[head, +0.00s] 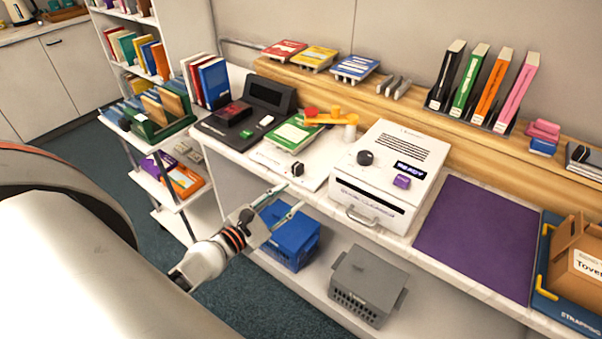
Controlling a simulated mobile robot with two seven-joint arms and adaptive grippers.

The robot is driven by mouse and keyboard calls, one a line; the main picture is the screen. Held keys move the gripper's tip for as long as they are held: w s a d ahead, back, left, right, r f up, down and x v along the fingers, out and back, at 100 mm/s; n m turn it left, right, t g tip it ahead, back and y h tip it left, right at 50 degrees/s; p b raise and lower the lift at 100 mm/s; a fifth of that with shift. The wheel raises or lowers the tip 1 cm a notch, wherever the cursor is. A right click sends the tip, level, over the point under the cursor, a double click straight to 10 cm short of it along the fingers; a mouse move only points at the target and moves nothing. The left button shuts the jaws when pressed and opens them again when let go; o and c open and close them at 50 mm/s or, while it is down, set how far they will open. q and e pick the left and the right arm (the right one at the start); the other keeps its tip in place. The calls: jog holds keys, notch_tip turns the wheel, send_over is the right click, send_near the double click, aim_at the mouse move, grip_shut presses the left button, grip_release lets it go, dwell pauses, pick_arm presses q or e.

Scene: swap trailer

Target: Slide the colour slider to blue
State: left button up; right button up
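A flat white panel (313,182) lies at the front of the counter. A small black knob (297,169) sits at its right part; this looks like the colour slider, but its markings are too small to read and no blue end can be made out. My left gripper (292,197) is in front of the counter edge, just below the knob in the picture. Its two thin fingers are apart, with nothing seen between them. It appears not to touch the knob. My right gripper is not in view.
A white machine (375,205) with a black dial stands right of the panel. A green book (297,133) and a yellow-armed device (330,119) are behind it. A purple mat (478,238) lies farther right. Blue (290,243) and grey (368,287) crates are below.

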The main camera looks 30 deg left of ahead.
aim_at(295, 169)
pick_arm(q)
jog(key=w+a+r+n, duration=0.1)
jog(key=n, duration=0.1)
jog(key=a+r+n, duration=0.1)
jog(key=n, duration=0.1)
jog(key=w+a+r+n+t+y, duration=0.1)
jog(key=n, duration=0.1)
jog(key=shift+w+a+n, duration=0.1)
jog(key=shift+w+n, duration=0.2)
jog(key=shift+n, duration=0.1)
jog(key=w, duration=0.3)
jog(key=w+p, duration=0.1)
jog(key=w, duration=0.1)
jog(key=shift+w+d, duration=0.25)
jog(key=shift+w, duration=0.1)
jog(key=shift+w+f, duration=0.1)
jog(key=shift+w, duration=0.45)
jog(key=shift+d, duration=0.1)
grip_shut()
